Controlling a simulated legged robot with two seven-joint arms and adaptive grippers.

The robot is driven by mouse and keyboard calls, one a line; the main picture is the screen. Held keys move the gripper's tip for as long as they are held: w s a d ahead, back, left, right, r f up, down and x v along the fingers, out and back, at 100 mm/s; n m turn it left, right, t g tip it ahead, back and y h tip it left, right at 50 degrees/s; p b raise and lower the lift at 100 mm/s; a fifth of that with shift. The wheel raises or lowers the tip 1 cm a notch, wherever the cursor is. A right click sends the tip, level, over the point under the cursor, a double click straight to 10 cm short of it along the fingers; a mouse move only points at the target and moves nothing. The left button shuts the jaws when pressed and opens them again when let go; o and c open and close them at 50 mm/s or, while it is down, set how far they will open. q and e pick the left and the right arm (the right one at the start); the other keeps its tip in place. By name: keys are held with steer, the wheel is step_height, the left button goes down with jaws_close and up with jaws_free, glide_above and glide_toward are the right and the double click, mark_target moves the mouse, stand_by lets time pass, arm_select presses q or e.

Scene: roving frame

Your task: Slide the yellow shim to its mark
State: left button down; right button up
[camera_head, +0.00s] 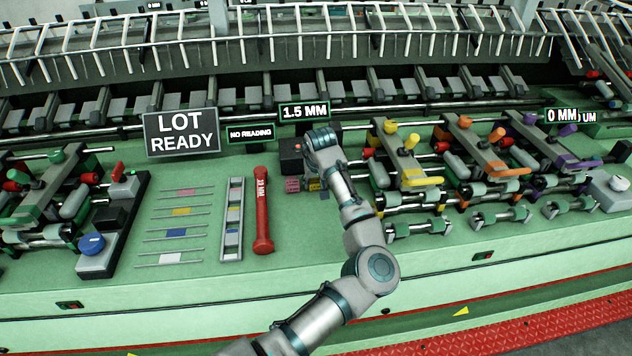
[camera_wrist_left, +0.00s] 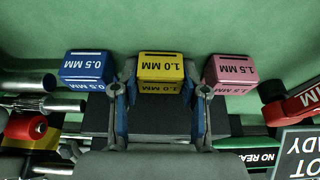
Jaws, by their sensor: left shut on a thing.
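The yellow shim (camera_wrist_left: 160,72), a block labelled 1.0 MM, sits between the two fingers of my left gripper (camera_wrist_left: 161,92) in the left wrist view. The gripper is shut on it. In the head view my left gripper (camera_head: 318,186) reaches down to the bench, and only a bit of the yellow shim (camera_head: 313,185) shows. A blue block (camera_wrist_left: 88,69) labelled 0.5 MM and a pink block (camera_wrist_left: 231,73) labelled 1.5 MM flank it, just outside the fingers. The pink block (camera_head: 293,185) also shows in the head view.
A dark box (camera_head: 291,150) stands behind the blocks, under a 1.5 MM sign (camera_head: 304,111). A red tube (camera_head: 263,210) and a grey slotted strip (camera_head: 232,220) lie to the left. Bare green bench lies in front.

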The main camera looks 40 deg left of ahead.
arm_select(q)
steer(key=c, duration=0.8)
jaws_free()
steer(key=shift+s+d+r, duration=0.1)
steer(key=shift+o, duration=1)
steer(key=shift+s+d+r, duration=0.15)
steer(key=shift+d, duration=0.05)
steer(key=shift+d+r, duration=0.2)
steer(key=shift+d, duration=0.1)
steer(key=shift+a+f, duration=0.3)
steer(key=shift+a, duration=0.3)
steer(key=shift+d+r, duration=0.25)
steer(key=shift+r, duration=0.1)
steer(key=v, duration=1.1)
steer(key=shift+a, duration=0.15)
